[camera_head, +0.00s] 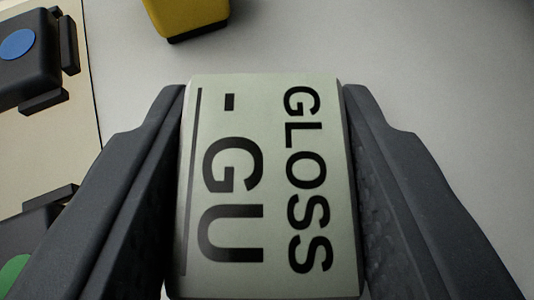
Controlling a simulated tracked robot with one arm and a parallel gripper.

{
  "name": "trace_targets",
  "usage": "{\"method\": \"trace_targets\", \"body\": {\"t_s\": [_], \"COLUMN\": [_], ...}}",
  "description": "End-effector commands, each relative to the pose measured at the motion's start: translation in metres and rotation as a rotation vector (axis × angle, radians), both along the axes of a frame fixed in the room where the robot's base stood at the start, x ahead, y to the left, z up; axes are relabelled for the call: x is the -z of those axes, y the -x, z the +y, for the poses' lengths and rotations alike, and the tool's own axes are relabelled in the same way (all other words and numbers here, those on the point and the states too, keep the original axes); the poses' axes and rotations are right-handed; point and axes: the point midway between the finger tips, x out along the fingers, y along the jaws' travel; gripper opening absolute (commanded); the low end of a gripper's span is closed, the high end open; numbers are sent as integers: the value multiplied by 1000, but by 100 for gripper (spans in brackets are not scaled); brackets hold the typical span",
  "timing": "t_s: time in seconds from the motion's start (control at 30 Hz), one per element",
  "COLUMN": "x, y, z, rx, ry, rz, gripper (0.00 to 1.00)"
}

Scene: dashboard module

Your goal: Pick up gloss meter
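The gloss meter (272,185) is a block with a pale grey-green top face. Large black letters on it, turned sideways, read "GLOSS" and "- GU", with a thin dark line along the left edge. It fills the space between the two dark grey fingers of my gripper (264,92). One finger lies along its left side and one along its right side, with no clear gap showing on either side. The near end of the meter runs to the bottom of the picture. Its underside is hidden, so I cannot tell whether it rests on the surface.
A yellow block with a dark base (187,18) stands beyond the meter at the top. At the left, a beige panel (60,150) carries a dark module with a blue round button (17,45) and another with a green one (14,275). The light grey surface (430,90) at right is clear.

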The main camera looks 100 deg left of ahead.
Motion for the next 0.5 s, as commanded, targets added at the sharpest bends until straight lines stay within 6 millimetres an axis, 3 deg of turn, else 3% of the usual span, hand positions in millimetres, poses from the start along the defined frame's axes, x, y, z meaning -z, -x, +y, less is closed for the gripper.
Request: {"method": "trace_targets", "body": {"t_s": [0.5], "x": [-8], "y": [-1], "z": [-1], "rx": [2], "ry": [0], "rz": [-2], "gripper": [12]}}
